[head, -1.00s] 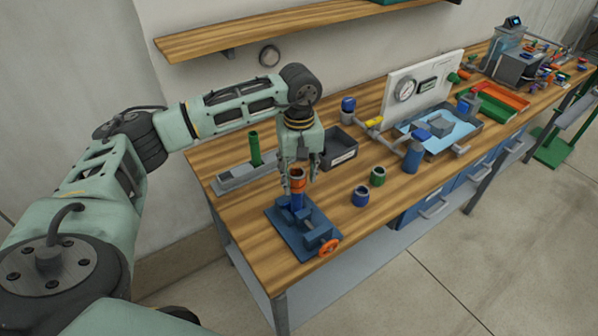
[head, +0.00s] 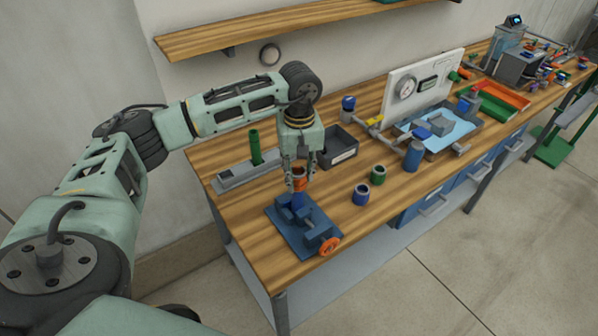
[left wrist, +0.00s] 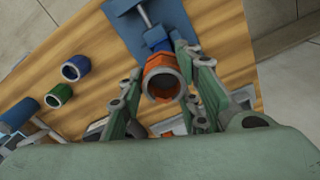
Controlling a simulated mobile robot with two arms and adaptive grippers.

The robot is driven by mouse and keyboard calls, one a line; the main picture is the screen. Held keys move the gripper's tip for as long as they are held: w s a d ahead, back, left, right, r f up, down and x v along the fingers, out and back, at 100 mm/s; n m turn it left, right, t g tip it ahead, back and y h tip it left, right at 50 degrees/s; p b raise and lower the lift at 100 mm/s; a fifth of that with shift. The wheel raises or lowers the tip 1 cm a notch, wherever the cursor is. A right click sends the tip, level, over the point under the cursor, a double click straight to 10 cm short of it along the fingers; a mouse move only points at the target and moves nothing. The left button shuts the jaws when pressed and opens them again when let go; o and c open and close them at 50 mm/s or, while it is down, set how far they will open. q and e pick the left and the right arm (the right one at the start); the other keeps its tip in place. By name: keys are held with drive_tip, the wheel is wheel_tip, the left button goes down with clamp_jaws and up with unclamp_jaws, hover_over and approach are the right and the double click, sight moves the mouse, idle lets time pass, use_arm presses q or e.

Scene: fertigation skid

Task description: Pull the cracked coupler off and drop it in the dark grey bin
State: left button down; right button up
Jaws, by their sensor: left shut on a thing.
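The orange coupler (head: 299,182) sits upright on a blue pipe stub held in the blue vise (head: 306,226) near the bench's front left. My left gripper (head: 299,186) points down from above and is shut on the coupler. In the left wrist view the coupler (left wrist: 163,80) shows as an open orange ring between the fingers, with the blue stub beyond it. I cannot make out a crack. The dark grey bin (head: 343,147), with a pale label on its front, stands just behind and right of the gripper. My right gripper is not in view.
A blue coupler (head: 361,194) and a green coupler (head: 378,174) stand on the bench to the right. A grey rack with a green post (head: 255,147) is behind left. A gauge panel (head: 424,86) and blue tray lie farther right. A wall shelf (head: 285,32) runs above.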

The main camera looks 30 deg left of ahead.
use_arm(q)
drive_tip(key=shift+w+r, duration=0.15)
drive_tip(key=shift+r, duration=0.05)
idle(0.4)
drive_tip(key=shift+r, duration=0.1)
drive_tip(key=shift+r+p, duration=1.5)
drive_tip(key=shift+r, duration=1.35)
